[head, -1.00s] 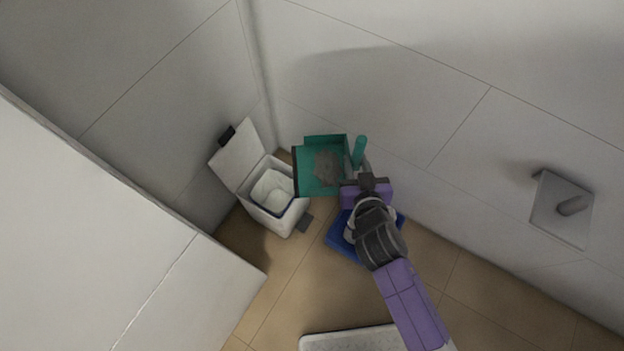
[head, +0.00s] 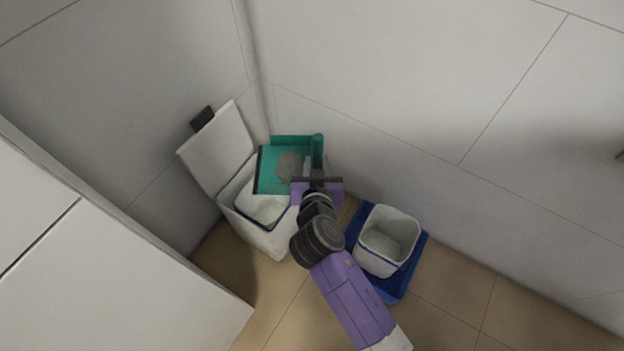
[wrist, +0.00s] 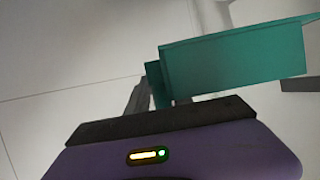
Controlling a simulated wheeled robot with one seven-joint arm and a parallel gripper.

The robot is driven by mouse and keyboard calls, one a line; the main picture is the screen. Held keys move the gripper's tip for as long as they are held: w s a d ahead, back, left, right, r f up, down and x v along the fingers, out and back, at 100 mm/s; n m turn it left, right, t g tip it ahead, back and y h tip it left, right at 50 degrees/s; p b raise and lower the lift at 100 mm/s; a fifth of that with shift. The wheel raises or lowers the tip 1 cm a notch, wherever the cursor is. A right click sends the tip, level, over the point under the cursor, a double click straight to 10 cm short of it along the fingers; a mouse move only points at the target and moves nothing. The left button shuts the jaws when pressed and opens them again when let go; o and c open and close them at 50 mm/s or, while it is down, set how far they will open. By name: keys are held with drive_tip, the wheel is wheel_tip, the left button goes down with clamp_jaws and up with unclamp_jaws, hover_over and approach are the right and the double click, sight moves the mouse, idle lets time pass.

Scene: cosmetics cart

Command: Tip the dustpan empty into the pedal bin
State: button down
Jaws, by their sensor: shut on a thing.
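My gripper (head: 317,172) is shut on the handle of the green dustpan (head: 270,174). Grey dust (head: 289,167) lies in the pan. The pan is held over the right part of the white pedal bin (head: 272,240), whose lid (head: 217,148) stands open at the left. A white liner (head: 262,207) shows inside the bin, partly covered by the pan. In the wrist view the dustpan (wrist: 235,58) is ahead of my gripper; the dust does not show there. The jaws themselves are mostly hidden by my wrist.
A small white open container (head: 388,240) stands on a blue tray (head: 409,272) to the right of my arm. Walls meet behind the bin in a corner. A white panel (head: 100,270) stands at the left. The tan floor in front is clear.

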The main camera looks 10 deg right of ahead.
sight(293, 169)
drive_tip(key=shift+w+a+f+b, duration=0.25)
drive_tip(key=shift+a+f+b, duration=0.05)
drive_tip(key=shift+f+b, duration=0.25)
drive_tip(key=shift+w+a+f+b, duration=0.25)
drive_tip(key=shift+f+b, duration=0.15)
drive_tip(key=shift+f, duration=0.15)
drive_tip(key=shift+a+r+h+p, duration=0.25)
drive_tip(key=shift+r+h+p, duration=0.05)
drive_tip(key=shift+r, duration=0.05)
drive_tip(key=a+n+p, duration=0.1)
drive_tip(key=r+n+h, duration=0.1)
drive_tip(key=a+r+n+h+p, duration=0.1)
drive_tip(key=shift+w+a+r+p, duration=0.1)
drive_tip(key=shift+w+a+p, duration=0.15)
drive_tip(key=shift+a+p, duration=0.1)
drive_tip(key=shift+a+r+n+h, duration=0.1)
drive_tip(key=shift+a+n+h, duration=0.2)
drive_tip(key=shift+a+n, duration=0.1)
drive_tip(key=shift+w+a+n+b, duration=0.1)
drive_tip(key=shift+a+n+b, duration=0.2)
drive_tip(key=shift+a+b, duration=0.1)
drive_tip(key=shift+w+a+r+n+t+h+b, duration=0.15)
drive_tip(key=shift+a+r+n+h+b, duration=0.25)
drive_tip(key=shift+a+n, duration=0.4)
drive_tip(key=shift+w+a+r+n+t+h+b, duration=0.1)
drive_tip(key=shift+a+r+n+h+b, duration=0.3)
drive_tip(key=shift+a, duration=0.65)
drive_tip(key=shift+w+a+r+n+t+h+b, duration=0.2)
drive_tip(key=shift+a+n+h+b, duration=0.25)
drive_tip(key=shift+a+n, duration=0.35)
